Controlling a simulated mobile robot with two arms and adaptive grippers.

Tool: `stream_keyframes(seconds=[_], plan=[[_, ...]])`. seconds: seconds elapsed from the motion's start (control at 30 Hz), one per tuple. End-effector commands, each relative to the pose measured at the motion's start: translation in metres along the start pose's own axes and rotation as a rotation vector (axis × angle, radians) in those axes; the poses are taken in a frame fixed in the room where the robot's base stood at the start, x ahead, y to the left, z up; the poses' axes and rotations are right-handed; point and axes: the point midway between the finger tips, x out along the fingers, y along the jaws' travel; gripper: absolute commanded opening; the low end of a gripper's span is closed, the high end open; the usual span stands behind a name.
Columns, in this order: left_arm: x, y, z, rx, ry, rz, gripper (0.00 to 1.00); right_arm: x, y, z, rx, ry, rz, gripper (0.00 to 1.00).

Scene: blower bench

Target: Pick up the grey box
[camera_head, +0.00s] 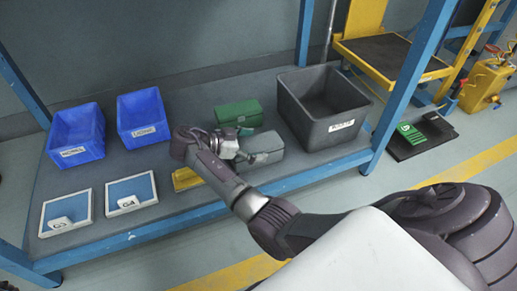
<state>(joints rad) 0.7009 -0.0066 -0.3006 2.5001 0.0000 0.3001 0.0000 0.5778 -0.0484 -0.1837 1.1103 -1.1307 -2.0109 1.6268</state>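The grey box (266,149) lies on the grey shelf of the blue-framed bench, just in front of a green box (238,113). My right arm reaches in from the lower right. My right gripper (246,146) is at the left end of the grey box, with its fingers pointing right. The fingers overlap the box's left end in the picture. I cannot tell whether they touch or grip it. My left gripper is not in view.
Two blue bins (77,134) stand at the shelf's left, with two blue-and-white panels (131,193) in front. A large dark bin (325,108) stands right of the grey box. A yellow item (186,179) lies partly under my arm. Blue posts (408,84) bound the bench.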

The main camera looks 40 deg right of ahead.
Motion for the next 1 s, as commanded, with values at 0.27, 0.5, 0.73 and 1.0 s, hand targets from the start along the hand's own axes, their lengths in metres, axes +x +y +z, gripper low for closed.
stream_keyframes(seconds=[0.27, 0.5, 0.73, 1.0], plan=[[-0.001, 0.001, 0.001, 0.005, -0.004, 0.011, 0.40, 0.001, 0.000, 0.000, 0.000, 0.000, 0.000, 0.52], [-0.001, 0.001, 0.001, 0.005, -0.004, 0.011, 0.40, 0.001, 0.000, 0.000, 0.000, 0.000, 0.000, 0.12], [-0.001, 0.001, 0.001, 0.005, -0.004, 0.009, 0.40, 0.000, -0.001, -0.001, 0.003, 0.002, -0.001, 0.01], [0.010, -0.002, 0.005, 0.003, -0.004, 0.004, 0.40, -0.005, -0.001, -0.014, 0.004, 0.000, -0.002, 0.01]])
